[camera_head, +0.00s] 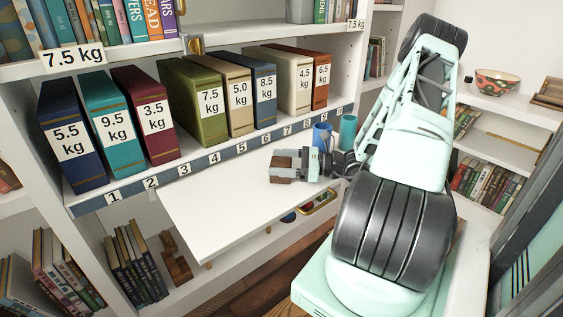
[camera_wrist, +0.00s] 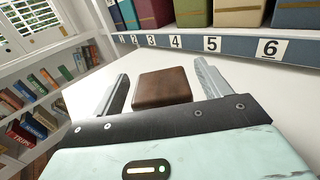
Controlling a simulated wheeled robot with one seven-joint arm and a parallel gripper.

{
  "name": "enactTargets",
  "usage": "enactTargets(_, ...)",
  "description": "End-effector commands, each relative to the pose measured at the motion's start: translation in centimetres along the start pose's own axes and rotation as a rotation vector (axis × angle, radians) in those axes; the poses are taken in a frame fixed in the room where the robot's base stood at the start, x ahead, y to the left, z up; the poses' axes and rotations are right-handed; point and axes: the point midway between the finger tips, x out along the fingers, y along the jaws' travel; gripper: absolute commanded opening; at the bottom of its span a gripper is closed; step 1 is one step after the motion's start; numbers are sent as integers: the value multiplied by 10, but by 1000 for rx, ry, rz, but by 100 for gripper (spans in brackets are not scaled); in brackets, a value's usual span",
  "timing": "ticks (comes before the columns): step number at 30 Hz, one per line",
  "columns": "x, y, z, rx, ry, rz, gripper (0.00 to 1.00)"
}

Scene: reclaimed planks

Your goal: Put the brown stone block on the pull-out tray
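The brown stone block (camera_head: 282,162) appears to rest on the white pull-out tray (camera_head: 222,212), toward its right part. In the wrist view the block (camera_wrist: 163,88) lies between the two grey fingers of my gripper (camera_wrist: 161,72), with a visible gap on each side. My gripper (camera_head: 278,167) is open around the block, low over the tray. In the head view the fingers partly cover the block, and its underside is hidden.
A row of weight-labelled books (camera_head: 208,100) stands on the shelf behind the tray, above a numbered strip (camera_head: 214,157). A blue mug (camera_head: 322,135) and a teal cup (camera_head: 347,131) stand just beyond my gripper. The tray's left and front parts are clear.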

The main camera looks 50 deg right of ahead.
Motion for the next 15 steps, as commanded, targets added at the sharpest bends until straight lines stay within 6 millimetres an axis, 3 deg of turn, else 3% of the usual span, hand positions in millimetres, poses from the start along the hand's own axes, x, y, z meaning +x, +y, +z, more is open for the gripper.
enactTargets(10,0,0,4,-1,0,0,76)
enactTargets(15,-25,-1,4,-1,1,-5,76)
